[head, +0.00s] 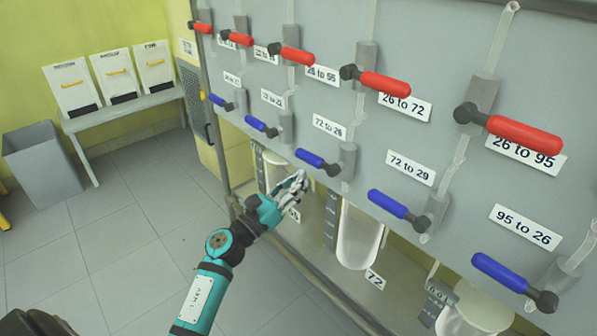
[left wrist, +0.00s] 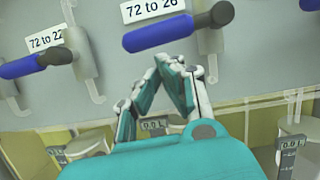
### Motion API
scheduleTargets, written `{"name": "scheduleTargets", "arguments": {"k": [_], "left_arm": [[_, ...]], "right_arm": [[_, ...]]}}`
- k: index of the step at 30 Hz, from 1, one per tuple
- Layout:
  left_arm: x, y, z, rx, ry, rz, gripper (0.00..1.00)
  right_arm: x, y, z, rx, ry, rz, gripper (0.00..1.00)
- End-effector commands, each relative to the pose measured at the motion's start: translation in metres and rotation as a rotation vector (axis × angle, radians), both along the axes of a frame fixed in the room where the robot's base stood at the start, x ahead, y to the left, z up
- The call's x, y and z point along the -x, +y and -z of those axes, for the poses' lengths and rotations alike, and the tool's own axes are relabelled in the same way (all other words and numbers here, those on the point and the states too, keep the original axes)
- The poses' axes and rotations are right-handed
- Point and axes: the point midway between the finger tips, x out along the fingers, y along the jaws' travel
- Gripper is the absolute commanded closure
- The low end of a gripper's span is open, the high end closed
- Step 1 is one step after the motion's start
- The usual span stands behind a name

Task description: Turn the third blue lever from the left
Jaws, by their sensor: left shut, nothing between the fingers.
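The third blue lever from the left (head: 310,158) is on the grey panel under the "72 to 26" label. Its handle points left from a black pivot at its right end, like the other blue levers. It shows in the left wrist view (left wrist: 158,34) at the top, just above my fingertips. My left gripper (head: 302,175) is just below and left of this lever in the head view, its teal fingers closed together and empty. The fingertips (left wrist: 172,62) seem apart from the lever; the exact gap is hard to tell. My right gripper is not in view.
Other blue levers flank it: "72 to 22" (head: 262,126) at left, "72 to 29" (head: 390,204) at right. Red levers (head: 297,55) run above. Glass vessels (head: 358,240) stand below the panel. A bench (head: 130,104) with white boxes and a grey bin (head: 42,165) are at left.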

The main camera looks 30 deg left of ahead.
Motion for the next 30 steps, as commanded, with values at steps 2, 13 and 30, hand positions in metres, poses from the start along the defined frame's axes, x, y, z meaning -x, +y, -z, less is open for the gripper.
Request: {"name": "scheduleTargets", "arguments": {"k": [2, 13, 30], "left_arm": [[-0.003, -0.001, -0.006, 0.000, 0.001, 0.000, 1.00], [-0.005, -0.001, -0.010, 0.001, 0.001, -0.001, 1.00], [-0.010, 0.002, -0.028, -0.099, -0.040, -0.001, 1.00]], "right_arm": [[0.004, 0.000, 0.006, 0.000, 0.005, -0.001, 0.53], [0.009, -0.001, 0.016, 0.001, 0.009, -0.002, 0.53], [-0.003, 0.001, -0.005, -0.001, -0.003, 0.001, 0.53]]}}
